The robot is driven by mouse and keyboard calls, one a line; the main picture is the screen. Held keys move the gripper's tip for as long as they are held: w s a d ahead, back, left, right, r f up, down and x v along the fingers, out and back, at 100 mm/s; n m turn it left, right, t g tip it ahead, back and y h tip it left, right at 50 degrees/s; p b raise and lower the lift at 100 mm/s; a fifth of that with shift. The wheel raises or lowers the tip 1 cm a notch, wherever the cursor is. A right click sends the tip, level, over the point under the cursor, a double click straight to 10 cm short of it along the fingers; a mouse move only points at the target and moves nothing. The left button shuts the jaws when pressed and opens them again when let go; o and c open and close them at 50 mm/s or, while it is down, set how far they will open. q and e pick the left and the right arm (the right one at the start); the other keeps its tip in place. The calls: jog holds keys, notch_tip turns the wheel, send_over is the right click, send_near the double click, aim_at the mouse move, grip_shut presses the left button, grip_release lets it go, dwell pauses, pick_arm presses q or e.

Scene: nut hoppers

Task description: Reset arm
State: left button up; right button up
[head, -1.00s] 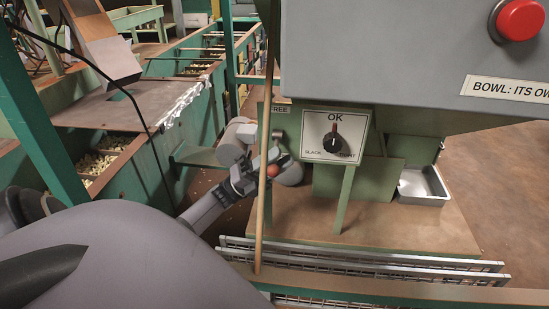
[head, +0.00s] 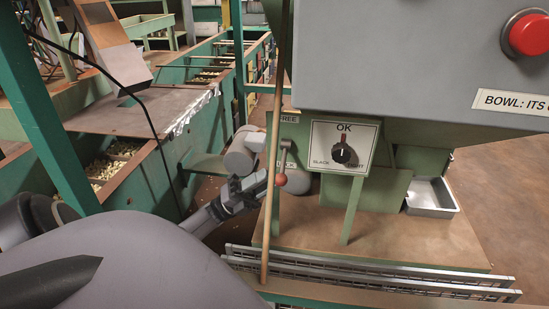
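My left gripper (head: 264,183) is at the end of my grey arm that comes in from the left. The fingertips sit just left of the knob, partly behind the pole. I cannot tell whether they touch the knob or how far apart they are. My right gripper is not in view.
A grey box with a red button (head: 530,35) hangs at upper right. A dial panel marked OK (head: 342,147) is below it, with a metal tray (head: 432,197) to its right. Silver rails (head: 370,275) cross in front. Green hoppers with nuts (head: 105,165) stand left.

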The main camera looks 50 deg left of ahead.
pick_arm(q)
jog(key=shift+s+a+f, duration=0.35)
jog(key=shift+f, duration=0.05)
dwell(0.4)
